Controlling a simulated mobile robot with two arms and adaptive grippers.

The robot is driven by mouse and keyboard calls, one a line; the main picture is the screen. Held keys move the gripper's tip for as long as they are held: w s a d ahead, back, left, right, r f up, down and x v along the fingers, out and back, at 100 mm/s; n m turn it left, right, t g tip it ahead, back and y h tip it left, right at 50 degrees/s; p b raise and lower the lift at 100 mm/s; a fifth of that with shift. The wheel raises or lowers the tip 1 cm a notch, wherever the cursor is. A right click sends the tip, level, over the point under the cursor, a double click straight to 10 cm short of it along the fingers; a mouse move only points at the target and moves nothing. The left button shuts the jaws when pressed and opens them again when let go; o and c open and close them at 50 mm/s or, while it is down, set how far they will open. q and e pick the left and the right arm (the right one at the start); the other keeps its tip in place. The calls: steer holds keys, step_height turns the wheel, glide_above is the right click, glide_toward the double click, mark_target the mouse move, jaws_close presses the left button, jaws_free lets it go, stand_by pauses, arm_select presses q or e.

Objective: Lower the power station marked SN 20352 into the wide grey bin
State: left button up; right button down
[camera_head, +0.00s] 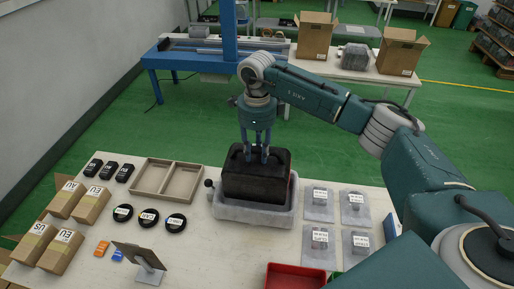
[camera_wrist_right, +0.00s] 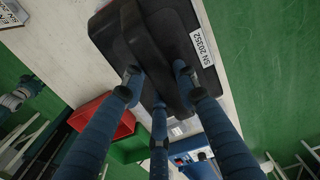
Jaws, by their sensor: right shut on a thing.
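The black power station (camera_head: 256,178) hangs from my right gripper (camera_head: 257,150), over or partly inside the wide grey bin (camera_head: 257,217) on the table. I cannot tell whether it touches the bin floor. The bin's rim shows at the front and right of the power station. In the right wrist view the power station (camera_wrist_right: 165,30) carries a white label reading SN 20352 (camera_wrist_right: 203,48). The fingers of my right gripper (camera_wrist_right: 157,85) are shut on its handle, which they largely hide. My left gripper is not in view.
A divided tray (camera_head: 166,181) and round black pieces (camera_head: 149,217) lie left of the bin. Labelled grey pieces (camera_head: 319,203) lie on its right. A red tray (camera_head: 294,276) is at the front. Cardboard boxes (camera_head: 65,200) and a tablet stand (camera_head: 138,257) are further left.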

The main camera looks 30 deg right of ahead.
steer(key=shift+w+a+f+b, duration=0.1)
steer(key=shift+f+b, duration=0.35)
steer(key=shift+f, duration=0.35)
steer(key=shift+f+b, duration=2)
steer(key=shift+f, duration=0.85)
